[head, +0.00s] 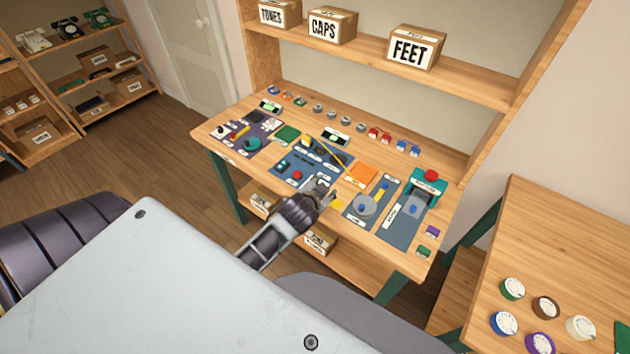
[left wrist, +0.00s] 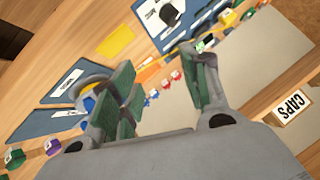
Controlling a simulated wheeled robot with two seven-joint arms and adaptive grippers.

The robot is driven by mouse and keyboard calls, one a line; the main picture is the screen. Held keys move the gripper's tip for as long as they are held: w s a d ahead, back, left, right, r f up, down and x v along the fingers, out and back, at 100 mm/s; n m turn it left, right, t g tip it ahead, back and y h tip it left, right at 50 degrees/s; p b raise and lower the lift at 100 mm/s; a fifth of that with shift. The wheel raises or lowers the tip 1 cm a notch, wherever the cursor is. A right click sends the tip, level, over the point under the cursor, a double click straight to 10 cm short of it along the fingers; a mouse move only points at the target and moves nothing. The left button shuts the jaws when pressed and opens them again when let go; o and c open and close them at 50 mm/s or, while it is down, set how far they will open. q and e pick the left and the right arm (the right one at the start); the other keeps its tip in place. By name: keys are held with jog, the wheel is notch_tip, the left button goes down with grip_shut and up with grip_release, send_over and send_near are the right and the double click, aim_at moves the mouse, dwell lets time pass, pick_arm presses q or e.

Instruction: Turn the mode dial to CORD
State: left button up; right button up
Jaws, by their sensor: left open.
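My left gripper (head: 328,191) is over the front middle of the workbench, by the front edge of the middle blue panel (head: 283,168). It is open, with nothing seen between its green-padded fingers in the left wrist view (left wrist: 163,88). That view shows a black knob (left wrist: 168,14) beside a white label on a blue panel, beyond the fingertips. Its label is unreadable, so I cannot tell whether it is the mode dial. No CORD marking is readable. A grey round dial (head: 364,208) sits on the blue panel to the gripper's right. My right gripper is not in view.
The workbench (head: 447,167) also carries a purple panel (head: 236,141), an orange pad (head: 362,173) and a teal box with a red button (head: 431,176). Rows of small knobs line its back. A shelf above holds labelled boxes. Another table (head: 552,238) stands at right.

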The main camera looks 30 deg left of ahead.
pick_arm(q)
jog(key=w+d+r+m+t+h, duration=0.25)
jog(key=w+r+m+t, duration=0.2)
jog(key=r, duration=0.45)
jog(key=w+d+r+m+t+h, duration=0.1)
jog(key=w+d+r+m+t, duration=0.25)
jog(key=w+r+t, duration=0.35)
jog(key=s+d+r+m+g+h, duration=0.1)
jog(key=d+r+m+g+h, duration=0.2)
jog(key=d+m+g+h, duration=0.5)
jog(key=s+d+r+m+g+h, duration=0.1)
jog(key=d+r+m+h, duration=0.4)
jog(key=m, duration=0.7)
jog(key=s+a+f+m+g+y, duration=0.1)
jog(key=a+f+m+g+y, duration=0.15)
jog(key=f+m+g, duration=0.35)
jog(key=s+a+f+m+g+y, duration=0.1)
jog(key=a+f+m+g+y, duration=0.2)
jog(key=f, duration=0.6)
jog(key=a+f+g+y, duration=0.2)
jog(key=a+y, duration=0.6)
jog(key=a, duration=1.2)
jog(key=shift+s+a+g+y, duration=0.25)
jog(key=shift+s+g+y, duration=0.15)
jog(key=shift+g, duration=0.55)
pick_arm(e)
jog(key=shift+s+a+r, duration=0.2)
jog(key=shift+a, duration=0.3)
